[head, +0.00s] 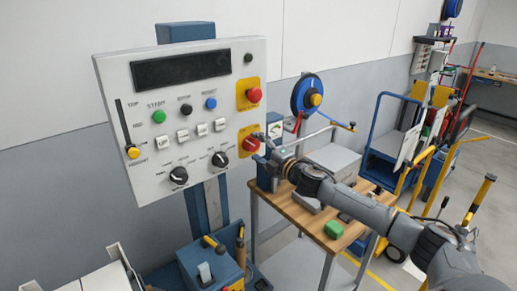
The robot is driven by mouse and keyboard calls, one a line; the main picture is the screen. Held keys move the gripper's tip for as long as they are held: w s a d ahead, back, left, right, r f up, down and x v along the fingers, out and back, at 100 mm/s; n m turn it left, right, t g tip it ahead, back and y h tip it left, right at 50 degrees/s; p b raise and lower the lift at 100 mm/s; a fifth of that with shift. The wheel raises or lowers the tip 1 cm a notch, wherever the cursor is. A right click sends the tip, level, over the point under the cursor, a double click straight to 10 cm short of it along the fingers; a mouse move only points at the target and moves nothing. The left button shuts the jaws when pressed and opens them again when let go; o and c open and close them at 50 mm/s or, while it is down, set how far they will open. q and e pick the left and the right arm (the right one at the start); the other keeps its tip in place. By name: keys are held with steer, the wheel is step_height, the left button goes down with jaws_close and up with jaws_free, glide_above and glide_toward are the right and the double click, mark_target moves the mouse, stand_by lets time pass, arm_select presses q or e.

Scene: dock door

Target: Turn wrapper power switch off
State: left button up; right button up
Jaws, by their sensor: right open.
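The wrapper's control panel (150,120) is a pale upright board on a blue post at the left. A red rotary switch (251,144) on a yellow plate sits at its lower right edge and looks like the power switch. My right gripper (262,139) is open at this red switch, reaching in from the right. Its fingertips are small in view, and I cannot tell whether they touch the switch. My left gripper is not in view.
A red mushroom button (254,95) sits above the switch. Black knobs (220,159), a yellow slider (133,152) and several buttons fill the panel. A wooden bench (298,213) with a green item (334,229) stands below my right arm. A blue cart (383,140) stands behind.

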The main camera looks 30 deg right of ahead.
steer(key=shift+s, duration=0.15)
steer(key=s+d, duration=0.1)
steer(key=s, duration=1)
steer(key=shift+s, duration=0.35)
